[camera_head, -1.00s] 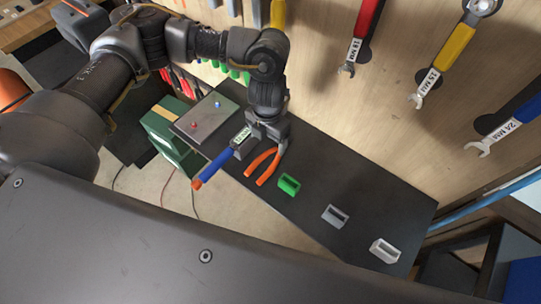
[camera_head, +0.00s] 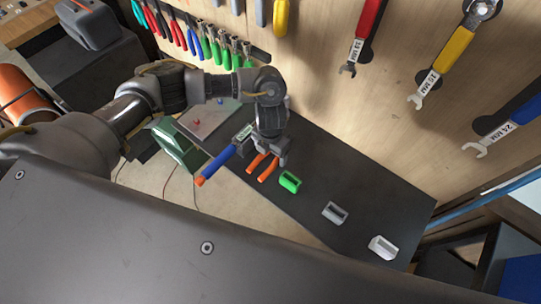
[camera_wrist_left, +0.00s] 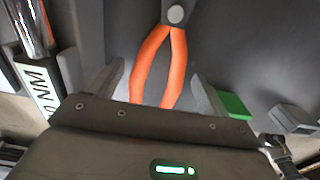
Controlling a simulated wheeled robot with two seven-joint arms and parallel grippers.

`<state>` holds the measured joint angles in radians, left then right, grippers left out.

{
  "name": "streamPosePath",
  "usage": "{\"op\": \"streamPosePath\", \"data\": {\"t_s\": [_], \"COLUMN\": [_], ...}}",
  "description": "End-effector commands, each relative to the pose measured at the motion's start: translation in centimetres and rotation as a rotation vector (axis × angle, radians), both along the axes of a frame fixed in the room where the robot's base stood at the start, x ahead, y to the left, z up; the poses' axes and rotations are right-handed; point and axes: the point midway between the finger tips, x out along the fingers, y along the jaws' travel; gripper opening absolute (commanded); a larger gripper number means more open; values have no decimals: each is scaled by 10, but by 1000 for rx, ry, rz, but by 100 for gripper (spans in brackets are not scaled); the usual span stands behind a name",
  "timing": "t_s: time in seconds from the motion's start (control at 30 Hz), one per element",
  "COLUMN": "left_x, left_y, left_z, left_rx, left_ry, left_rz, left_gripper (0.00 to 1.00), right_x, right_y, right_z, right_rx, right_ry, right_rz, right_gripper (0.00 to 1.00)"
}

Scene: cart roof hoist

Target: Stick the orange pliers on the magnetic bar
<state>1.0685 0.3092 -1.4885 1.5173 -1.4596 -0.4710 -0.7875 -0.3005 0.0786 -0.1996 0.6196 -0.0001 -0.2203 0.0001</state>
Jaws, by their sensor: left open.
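The orange pliers (camera_head: 262,166) lie on the dark bench top, with their handle ends showing below my left gripper (camera_head: 270,152) in the head view. In the left wrist view the orange handles (camera_wrist_left: 160,67) and grey pivot show between the two spread fingers of my left gripper (camera_wrist_left: 155,88); the jaws run out of the top edge. The gripper is open around the handles, with a gap on either side. The magnetic bar (camera_head: 262,54) is a dark strip on the wooden wall, carrying several pliers and other tools. My right gripper is not in view.
A green holder (camera_head: 290,181), a grey one (camera_head: 335,213) and a white one (camera_head: 383,248) stand to the right on the bench (camera_head: 350,180). Large wrenches hang on the wall.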

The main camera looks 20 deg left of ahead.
Motion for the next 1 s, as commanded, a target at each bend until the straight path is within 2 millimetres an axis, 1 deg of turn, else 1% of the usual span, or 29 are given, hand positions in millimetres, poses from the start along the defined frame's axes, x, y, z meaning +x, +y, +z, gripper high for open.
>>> {"op": "streamPosePath", "data": {"t_s": [0.03,0.1,0.33,0.37,0.77,1.0], "left_x": [-1,-1,0,0,0,0], "left_y": [0,0,0,0,0,0], "left_z": [-6,-10,-11,-11,-11,-10], "left_rx": [-1,0,1,1,1,0], "left_ry": [3,1,0,0,0,-1], "left_rz": [2,0,-1,-1,0,-1], "left_gripper": [79,79,79,77,25,24], "right_x": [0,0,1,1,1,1], "right_y": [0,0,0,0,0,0], "right_z": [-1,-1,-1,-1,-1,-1], "right_rx": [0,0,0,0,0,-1], "right_ry": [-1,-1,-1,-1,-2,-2], "right_rz": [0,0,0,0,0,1], "right_gripper": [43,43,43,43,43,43]}}
